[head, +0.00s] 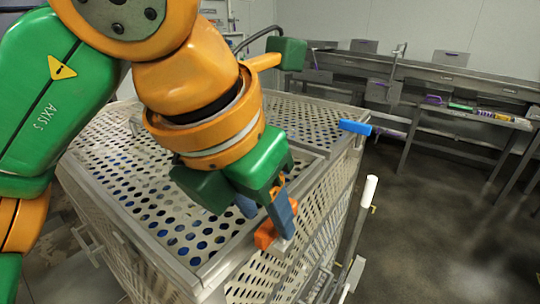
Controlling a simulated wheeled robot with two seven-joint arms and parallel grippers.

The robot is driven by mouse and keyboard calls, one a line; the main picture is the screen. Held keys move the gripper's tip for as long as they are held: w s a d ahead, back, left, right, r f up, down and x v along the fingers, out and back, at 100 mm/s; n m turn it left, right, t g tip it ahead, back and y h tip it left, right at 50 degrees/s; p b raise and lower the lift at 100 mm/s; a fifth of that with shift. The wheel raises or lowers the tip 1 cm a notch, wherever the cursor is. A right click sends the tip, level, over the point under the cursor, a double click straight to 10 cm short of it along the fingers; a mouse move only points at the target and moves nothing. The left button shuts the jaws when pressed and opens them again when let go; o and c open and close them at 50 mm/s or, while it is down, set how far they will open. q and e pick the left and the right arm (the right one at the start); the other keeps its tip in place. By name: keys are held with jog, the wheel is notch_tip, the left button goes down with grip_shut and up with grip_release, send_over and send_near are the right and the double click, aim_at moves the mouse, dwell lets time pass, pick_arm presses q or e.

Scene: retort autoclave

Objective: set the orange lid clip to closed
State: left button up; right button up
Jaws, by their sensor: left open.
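The orange lid clip (265,235) sits at the near right edge of the perforated metal crate's lid (175,220). It is a small orange block, partly hidden behind my left gripper's finger, and I cannot tell how its lever stands. My left gripper (265,208) comes down from above, open, with its two blue fingers apart right at the clip. The nearer finger overlaps the clip in the picture; I cannot tell whether they touch. My right gripper is not in view.
A blue clip (355,127) sticks out from the crate's far right corner. A white-topped upright handle (371,190) stands right of the crate. A long metal bench (455,75) runs along the back wall. The dark floor (440,230) at right is clear.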

pick_arm(q)
jog(key=shift+w+d+f, duration=0.1)
jog(key=shift+f, duration=0.25)
jog(key=shift+w+d+f, duration=0.2)
jog(key=shift+w+d, duration=0.25)
jog(key=shift+w, duration=0.05)
jog(key=shift+w+d+f, duration=0.15)
jog(key=shift+w+d, duration=0.25)
jog(key=shift+w, duration=0.05)
jog(key=shift+c, duration=0.2)
jog(key=shift+s+a, duration=0.15)
grip_shut()
jog(key=shift+r, duration=0.1)
jog(key=m, duration=0.1)
jog(key=m+g, duration=0.1)
jog(key=m+p, duration=0.1)
jog(key=shift+w+a+m+h, duration=0.25)
jog(key=shift+m+h, duration=0.15)
jog(key=shift+w+r+m+g, duration=0.1)
jog(key=shift+w+m+g, duration=0.2)
jog(key=shift+m+g, duration=1.35)
jog(key=shift+w+f+m+g, duration=0.15)
jog(key=shift+w+m, duration=0.2)
jog(key=shift+m, duration=2.65)
jog(key=shift+w+r+m+g, duration=0.25)
jog(key=shift+m+g, duration=0.65)
jog(key=shift+m, duration=1.45)
jog(key=shift+f, duration=0.1)
